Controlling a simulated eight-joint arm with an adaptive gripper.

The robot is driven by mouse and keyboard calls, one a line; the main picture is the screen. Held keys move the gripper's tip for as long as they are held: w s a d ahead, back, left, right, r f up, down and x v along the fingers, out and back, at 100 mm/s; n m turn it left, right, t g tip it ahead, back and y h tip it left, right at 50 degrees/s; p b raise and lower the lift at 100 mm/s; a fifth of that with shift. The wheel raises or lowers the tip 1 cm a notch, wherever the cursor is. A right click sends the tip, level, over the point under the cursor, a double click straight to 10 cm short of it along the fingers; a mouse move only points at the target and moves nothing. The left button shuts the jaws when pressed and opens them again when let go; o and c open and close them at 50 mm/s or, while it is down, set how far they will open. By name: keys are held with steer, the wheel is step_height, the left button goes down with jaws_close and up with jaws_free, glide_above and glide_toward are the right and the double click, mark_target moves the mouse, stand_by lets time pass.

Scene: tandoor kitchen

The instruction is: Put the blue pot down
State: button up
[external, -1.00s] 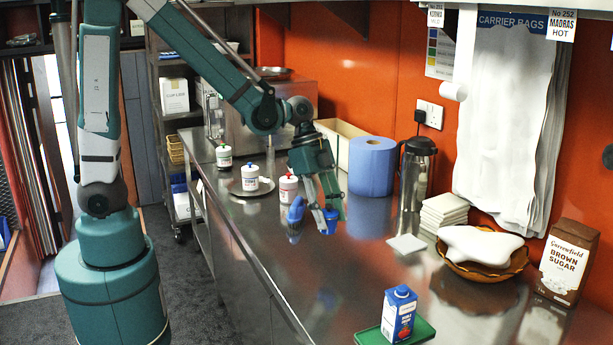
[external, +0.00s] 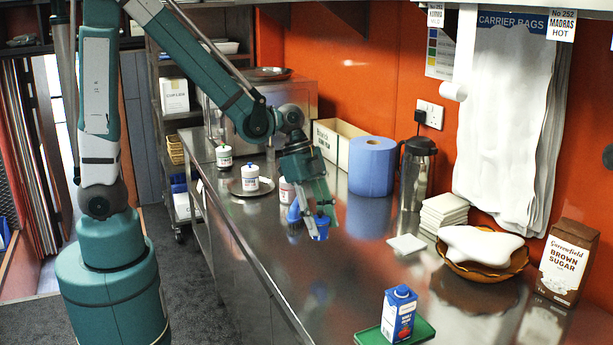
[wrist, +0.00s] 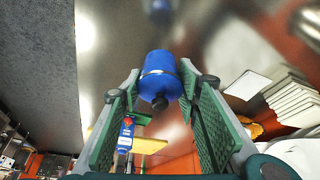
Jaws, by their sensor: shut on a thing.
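The blue pot (wrist: 165,72) is a blue cylinder with a pale band and a black knob in the wrist view. It sits between the two green fingers of my gripper (external: 309,214), which is shut on it. In the external view, blue parts of the pot (external: 320,230) show around the fingers, and the fingers partly hide it. The pot is tilted and held above the steel counter (external: 270,245). Its reflection lies apart below it.
A white pot with a red lid (external: 286,190) stands just behind my gripper. A blue paper roll (external: 372,167) and a steel flask (external: 416,175) stand to the right. A carton (external: 399,314) stands on a green board (external: 424,331) in front. The counter between is mostly clear.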

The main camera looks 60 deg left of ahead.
steer(key=shift+f, duration=1.95)
steer(key=shift+b, duration=0.3)
steer(key=shift+f+b, duration=0.35)
steer(key=shift+f, duration=1.7)
steer(key=shift+f, duration=0.2)
steer(key=o, duration=1)
steer(key=shift+r, duration=0.25)
steer(key=shift+p+v, duration=0.95)
steer(key=shift+v, duration=5)
